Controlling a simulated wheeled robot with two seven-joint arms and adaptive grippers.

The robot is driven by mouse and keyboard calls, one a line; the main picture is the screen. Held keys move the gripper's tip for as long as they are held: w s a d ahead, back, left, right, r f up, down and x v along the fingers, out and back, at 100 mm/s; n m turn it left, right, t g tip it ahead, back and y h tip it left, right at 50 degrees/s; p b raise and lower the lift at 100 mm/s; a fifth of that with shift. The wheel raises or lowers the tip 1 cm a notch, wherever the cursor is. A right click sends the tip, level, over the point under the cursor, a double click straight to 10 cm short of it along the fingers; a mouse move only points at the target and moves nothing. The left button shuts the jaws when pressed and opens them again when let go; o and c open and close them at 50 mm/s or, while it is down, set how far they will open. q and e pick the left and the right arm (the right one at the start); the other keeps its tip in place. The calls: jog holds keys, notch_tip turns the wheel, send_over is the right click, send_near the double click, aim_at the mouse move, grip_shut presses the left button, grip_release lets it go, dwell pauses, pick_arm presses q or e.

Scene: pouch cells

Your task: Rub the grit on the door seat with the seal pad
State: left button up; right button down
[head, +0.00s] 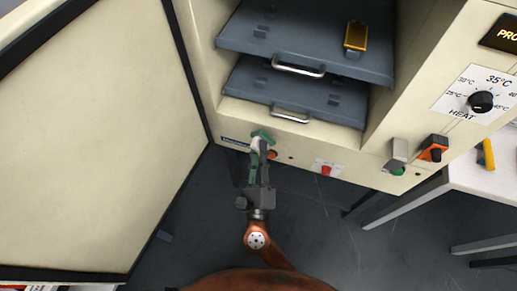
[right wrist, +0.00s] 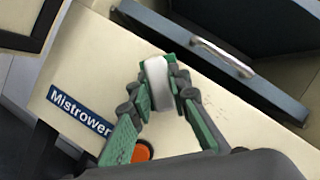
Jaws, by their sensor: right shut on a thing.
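My right gripper (head: 262,146) is at the lower front edge of the open cabinet, below the lower drawer. In the right wrist view my right gripper (right wrist: 160,90) is shut on a white pad (right wrist: 156,80), which sits between its green-faced fingers. The pad is at the cream front face of the cabinet (right wrist: 90,85); I cannot tell whether it touches. The open cabinet door (head: 100,130) stands at the left with a dark seal along its edge. I cannot make out any grit; the gripper hides part of the front edge. My left gripper is not in view.
The lower tray (head: 340,98) has a metal handle. An orange button (right wrist: 142,152) is close below the gripper. A heat dial (head: 481,101) and a white table (head: 485,178) are at the right.

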jog(key=shift+w+d+p, duration=0.25)
jog(key=shift+w+p, duration=0.05)
jog(key=shift+w, duration=0.5)
